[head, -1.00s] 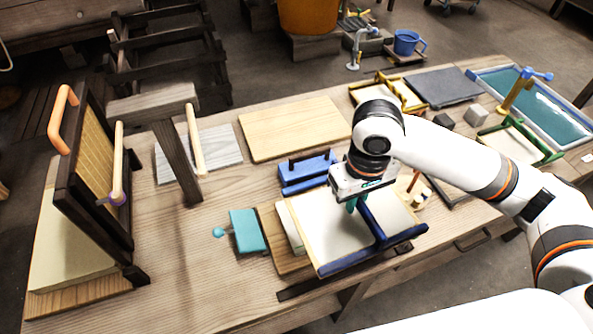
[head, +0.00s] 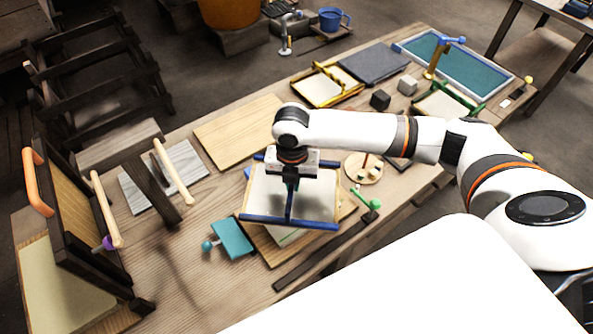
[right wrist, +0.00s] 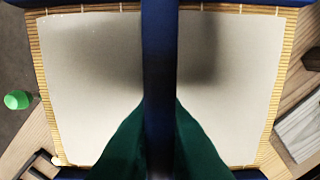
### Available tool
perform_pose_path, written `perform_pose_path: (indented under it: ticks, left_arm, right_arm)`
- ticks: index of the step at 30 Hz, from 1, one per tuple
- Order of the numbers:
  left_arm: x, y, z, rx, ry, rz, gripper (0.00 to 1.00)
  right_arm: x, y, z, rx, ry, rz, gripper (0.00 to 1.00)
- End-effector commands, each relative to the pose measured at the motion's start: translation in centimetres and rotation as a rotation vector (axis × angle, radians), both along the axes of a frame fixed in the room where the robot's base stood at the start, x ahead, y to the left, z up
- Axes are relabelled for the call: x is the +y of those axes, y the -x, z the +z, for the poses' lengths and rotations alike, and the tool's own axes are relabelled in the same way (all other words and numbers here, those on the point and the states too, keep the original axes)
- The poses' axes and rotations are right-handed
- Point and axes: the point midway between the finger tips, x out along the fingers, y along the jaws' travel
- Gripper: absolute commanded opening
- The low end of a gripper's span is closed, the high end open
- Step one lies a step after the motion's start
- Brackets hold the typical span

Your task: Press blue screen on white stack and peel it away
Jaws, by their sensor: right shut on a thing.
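The blue screen (head: 265,219) has blue bars and a pale sheet. My right gripper (head: 290,186) is shut on its middle bar from above. In the right wrist view the blue bar (right wrist: 158,45) runs between my dark green fingers (right wrist: 160,112), over a pale sheet with a slatted, straw-coloured edge. A pale stack (head: 284,238) on a wooden board shows only at its edge below the screen; the screen covers the rest. I cannot tell whether screen and stack touch. My left gripper is not in view.
A teal block with a knob (head: 233,239) lies left of the screen. A dark upright frame with an orange handle (head: 37,182) stands at far left. A bare wooden board (head: 238,130) lies behind. A green-knobbed tool (head: 372,203) and round wooden piece (head: 362,168) are at right.

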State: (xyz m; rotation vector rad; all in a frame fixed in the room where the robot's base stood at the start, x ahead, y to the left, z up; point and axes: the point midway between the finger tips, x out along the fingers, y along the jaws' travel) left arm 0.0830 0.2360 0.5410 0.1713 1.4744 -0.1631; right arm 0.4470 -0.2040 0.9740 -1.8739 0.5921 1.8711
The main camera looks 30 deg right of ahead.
Motion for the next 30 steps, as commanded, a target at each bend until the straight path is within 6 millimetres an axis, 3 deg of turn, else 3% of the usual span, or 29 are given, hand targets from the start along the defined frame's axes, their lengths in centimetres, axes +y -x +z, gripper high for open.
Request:
perform_pose_path:
  ticks: [6,12,20,30]
  left_arm:
    - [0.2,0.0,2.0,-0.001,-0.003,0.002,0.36]
    - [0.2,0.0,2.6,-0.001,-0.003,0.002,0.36]
    - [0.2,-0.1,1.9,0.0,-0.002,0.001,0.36]
    - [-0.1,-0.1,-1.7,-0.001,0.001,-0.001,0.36]
  right_arm:
    - [-1.0,-0.8,-0.6,0.003,0.001,0.453,0.0]
    - [-1.6,-1.1,-1.2,0.002,0.0,0.693,0.0]
    - [-1.7,-1.2,-2.2,0.001,-0.001,0.754,0.0]
    - [-1.7,-1.2,-5.6,0.001,0.001,0.752,0.0]
